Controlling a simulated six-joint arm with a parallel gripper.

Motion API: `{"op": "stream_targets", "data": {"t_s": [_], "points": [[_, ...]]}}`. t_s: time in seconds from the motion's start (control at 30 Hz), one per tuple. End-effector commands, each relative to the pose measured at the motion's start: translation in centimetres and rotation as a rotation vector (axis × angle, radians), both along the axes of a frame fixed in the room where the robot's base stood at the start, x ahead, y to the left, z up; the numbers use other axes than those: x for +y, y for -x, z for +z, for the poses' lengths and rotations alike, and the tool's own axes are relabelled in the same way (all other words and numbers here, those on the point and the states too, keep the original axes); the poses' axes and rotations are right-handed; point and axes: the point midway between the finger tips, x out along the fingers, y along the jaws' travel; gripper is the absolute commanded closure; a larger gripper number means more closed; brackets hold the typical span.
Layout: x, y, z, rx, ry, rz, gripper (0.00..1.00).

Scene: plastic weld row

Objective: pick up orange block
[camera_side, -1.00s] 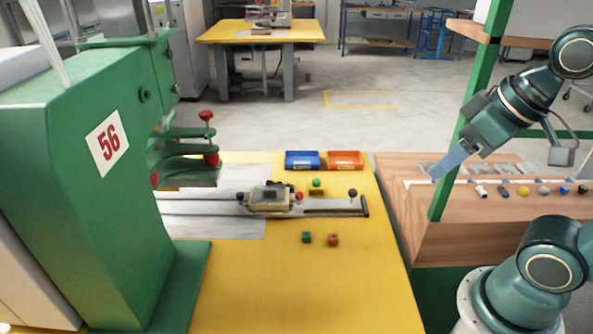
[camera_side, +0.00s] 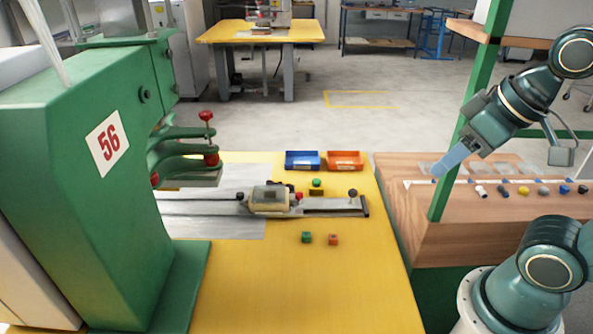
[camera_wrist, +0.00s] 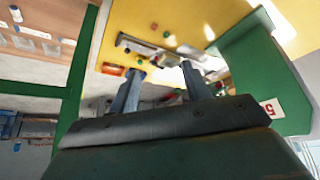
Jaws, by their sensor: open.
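The orange block (camera_side: 333,239) is a small cube on the yellow table, just right of a similar green block (camera_side: 306,237) and apart from it. In the wrist view the orange block (camera_wrist: 154,27) is small and far off, near the top. My gripper (camera_side: 447,163) is raised at the right in the side view, over the wooden bench and well away from the orange block. In the wrist view my gripper (camera_wrist: 162,67) has its two fingers apart with nothing held between them.
A metal slide fixture (camera_side: 270,199) lies behind the blocks. Blue (camera_side: 302,160) and orange (camera_side: 345,160) bins stand at the table's back. A green press (camera_side: 70,170) stands left, a green post (camera_side: 450,183) right. The front table is clear.

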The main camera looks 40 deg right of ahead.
Motion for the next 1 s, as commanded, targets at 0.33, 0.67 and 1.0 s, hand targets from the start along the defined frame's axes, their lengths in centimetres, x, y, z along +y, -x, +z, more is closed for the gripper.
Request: {"op": "stream_targets", "data": {"t_s": [0.33,0.67,1.0], "points": [[-0.1,-2.6,-0.8,0.027,-0.076,-0.136,0.52],[-0.4,-8.1,-3.5,0.083,-0.252,-0.451,0.52],[-1.2,-13.4,-8.1,0.145,-0.444,-0.808,0.52]]}}
